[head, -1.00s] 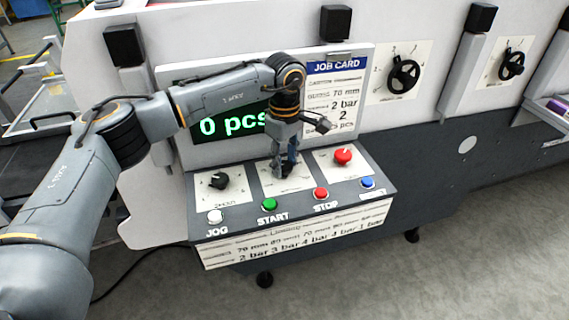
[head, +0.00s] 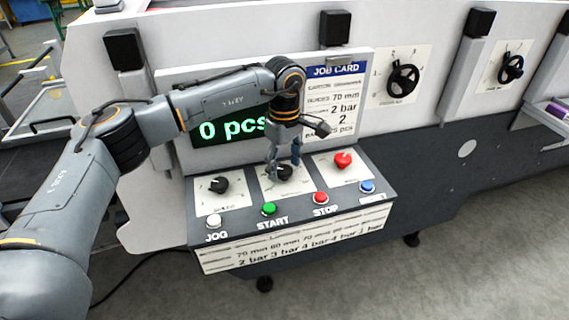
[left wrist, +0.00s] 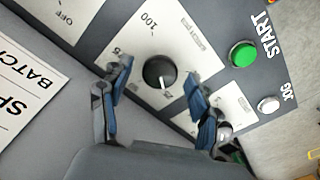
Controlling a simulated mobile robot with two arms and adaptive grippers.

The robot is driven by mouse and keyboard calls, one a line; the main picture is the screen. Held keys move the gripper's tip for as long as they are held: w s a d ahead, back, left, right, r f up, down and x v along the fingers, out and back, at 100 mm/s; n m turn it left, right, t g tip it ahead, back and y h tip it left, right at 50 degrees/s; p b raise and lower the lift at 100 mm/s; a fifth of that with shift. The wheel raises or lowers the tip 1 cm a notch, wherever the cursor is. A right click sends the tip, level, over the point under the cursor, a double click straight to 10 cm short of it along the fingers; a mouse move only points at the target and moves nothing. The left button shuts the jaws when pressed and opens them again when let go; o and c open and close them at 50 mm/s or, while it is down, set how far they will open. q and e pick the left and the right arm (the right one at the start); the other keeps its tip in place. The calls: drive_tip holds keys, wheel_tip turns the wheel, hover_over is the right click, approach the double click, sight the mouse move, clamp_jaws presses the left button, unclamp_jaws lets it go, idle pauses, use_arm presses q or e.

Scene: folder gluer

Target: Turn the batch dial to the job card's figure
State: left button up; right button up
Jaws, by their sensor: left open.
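The batch dial, a round black knob (head: 284,173) on the white middle plate of the sloped console, sits under my left gripper (head: 282,160). In the left wrist view the knob (left wrist: 160,72) lies between the two spread blue fingers of my left gripper (left wrist: 159,76), with gaps on both sides. Its white pointer mark faces the bottom of that view; "100" and a "5" are printed on the plate. The job card (head: 333,85) hangs above the console, showing "70 mm", "2 bar", "2" and a pcs line partly hidden by my arm. My right gripper is out of view.
The display (head: 228,128) reads "0 pcs". Another black dial (head: 219,184) and a red knob (head: 343,160) flank the middle plate. White, green (head: 269,208), red (head: 320,198) and blue buttons line the front edge. Black handwheels (head: 403,78) are at right.

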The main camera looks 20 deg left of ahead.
sight(285, 169)
use_arm(q)
wheel_tip(285, 169, up, 12)
idle(0.4)
